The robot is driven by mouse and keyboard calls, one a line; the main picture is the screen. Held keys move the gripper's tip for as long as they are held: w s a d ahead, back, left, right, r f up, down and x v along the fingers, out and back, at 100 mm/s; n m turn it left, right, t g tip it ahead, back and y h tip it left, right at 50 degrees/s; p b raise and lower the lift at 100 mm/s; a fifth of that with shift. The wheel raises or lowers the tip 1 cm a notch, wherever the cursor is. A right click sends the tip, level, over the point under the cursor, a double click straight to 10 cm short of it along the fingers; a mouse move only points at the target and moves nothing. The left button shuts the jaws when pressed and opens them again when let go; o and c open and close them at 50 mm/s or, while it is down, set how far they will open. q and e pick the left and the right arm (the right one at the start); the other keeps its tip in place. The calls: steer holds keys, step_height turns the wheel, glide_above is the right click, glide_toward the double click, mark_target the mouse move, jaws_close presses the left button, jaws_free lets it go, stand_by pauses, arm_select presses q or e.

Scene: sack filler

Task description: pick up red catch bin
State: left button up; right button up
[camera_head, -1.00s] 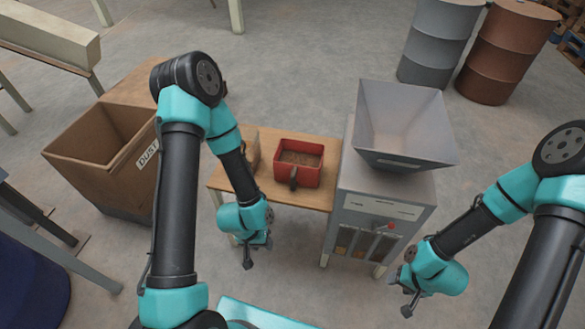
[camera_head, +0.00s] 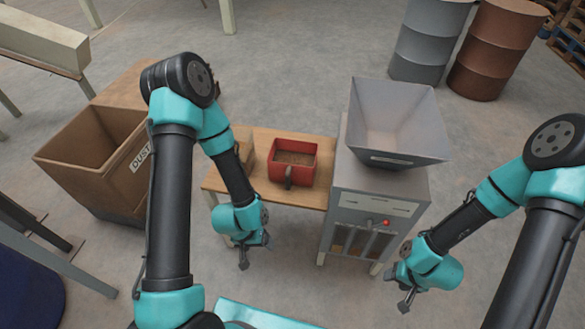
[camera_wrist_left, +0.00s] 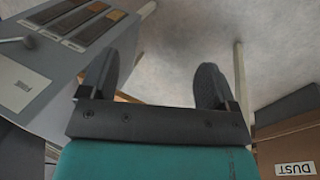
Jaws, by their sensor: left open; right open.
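The red catch bin (camera_head: 292,162) stands upright on the small wooden table, with brownish material inside and a dark handle on its near side. My left gripper (camera_head: 243,264) hangs in front of the table, below and left of the bin, apart from it. In the left wrist view my left gripper (camera_wrist_left: 155,90) shows two dark fingers spread wide with nothing between them. The bin does not show in that view. My right gripper (camera_head: 404,302) is open and empty, in front and to the right of the grey machine.
The grey machine (camera_head: 375,205) with a metal hopper (camera_head: 398,125) adjoins the table's right side. A brown dust box (camera_head: 75,165) stands left, behind my left arm. A beige block (camera_head: 245,147) sits left of the bin. Drums (camera_head: 430,40) stand at the back right.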

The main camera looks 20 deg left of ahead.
arm_select(q)
steer(key=shift+o, duration=0.5)
step_height(320, 180, up, 20)
steer(key=m+y, duration=0.4)
steer(key=m, duration=1.7)
glide_above(289, 170)
steer(key=shift+g, duration=0.4)
step_height(289, 170, down, 12)
steer(key=shift+f, duration=0.15)
